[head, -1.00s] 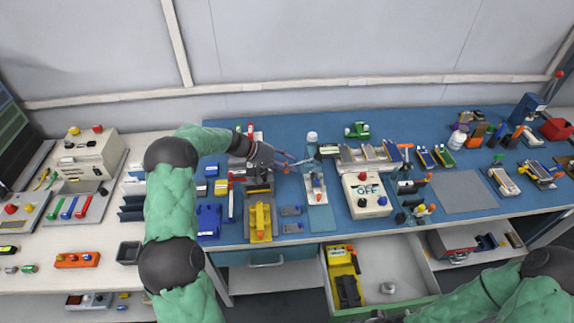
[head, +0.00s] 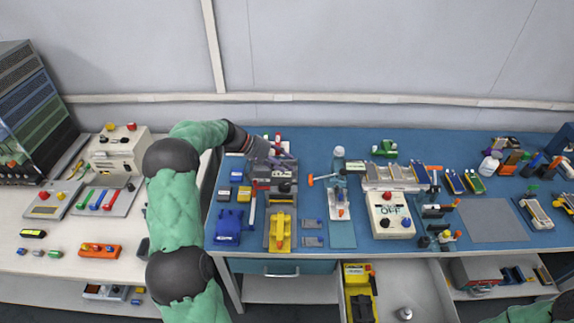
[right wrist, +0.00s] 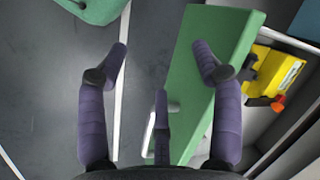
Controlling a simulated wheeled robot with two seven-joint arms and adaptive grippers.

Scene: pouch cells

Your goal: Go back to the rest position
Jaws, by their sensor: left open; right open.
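My green-sleeved left arm comes in from the left in the head view. My left gripper (head: 287,153) is open and empty over the back of the blue bench, above a dark fixture behind the yellow device. A tool with an orange handle (head: 322,178) lies close to its right. My right gripper (right wrist: 160,52) is open in the right wrist view, with nothing between its fingers, above the floor and beside a green drawer front. In the head view only a piece of my right arm shows at the bottom right corner; its gripper is out of that view.
The open drawer (head: 425,285) sticks out below the blue bench (head: 330,250) and holds a yellow tool (head: 358,290). Its green front (right wrist: 215,75) is close to my right gripper. An OFF-marked box (head: 390,222) and a grey mat (head: 490,220) are on the bench.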

